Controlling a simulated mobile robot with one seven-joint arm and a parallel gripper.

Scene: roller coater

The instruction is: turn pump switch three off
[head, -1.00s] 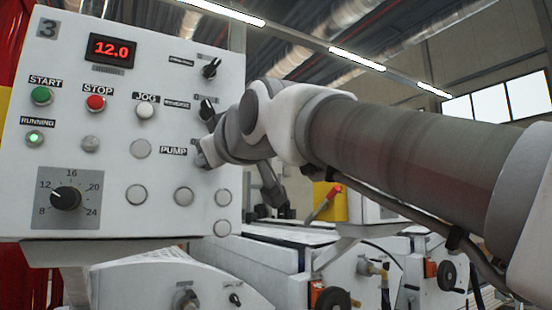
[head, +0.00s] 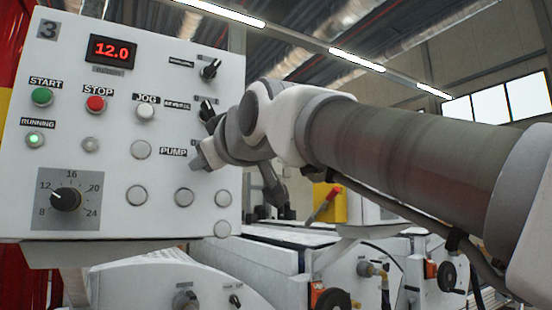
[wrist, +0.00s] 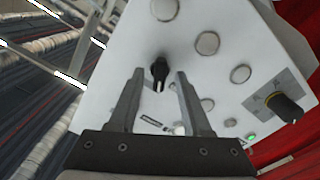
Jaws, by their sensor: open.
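Control panel three (head: 60,110) is white, with a "3" plate at its upper left. The PUMP label (head: 173,152) shows in the head view, but my arm's end hides the switch to its right. In the wrist view the black pump switch (wrist: 159,72) stands on the panel, with a pale mark at its lower end. My gripper (wrist: 159,76) is open, with one finger on each side of the switch in the picture. I cannot tell whether either finger touches it. My gripper also shows in the head view (head: 203,157), just right of the PUMP label.
Two other black switches, upper (head: 210,69) and lower (head: 207,108), are above my gripper. The red stop button (head: 95,103), green start button (head: 42,96) and dial (head: 66,198) are to the left. The running lamp (head: 35,139) glows green. The display (head: 111,51) reads 12.0.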

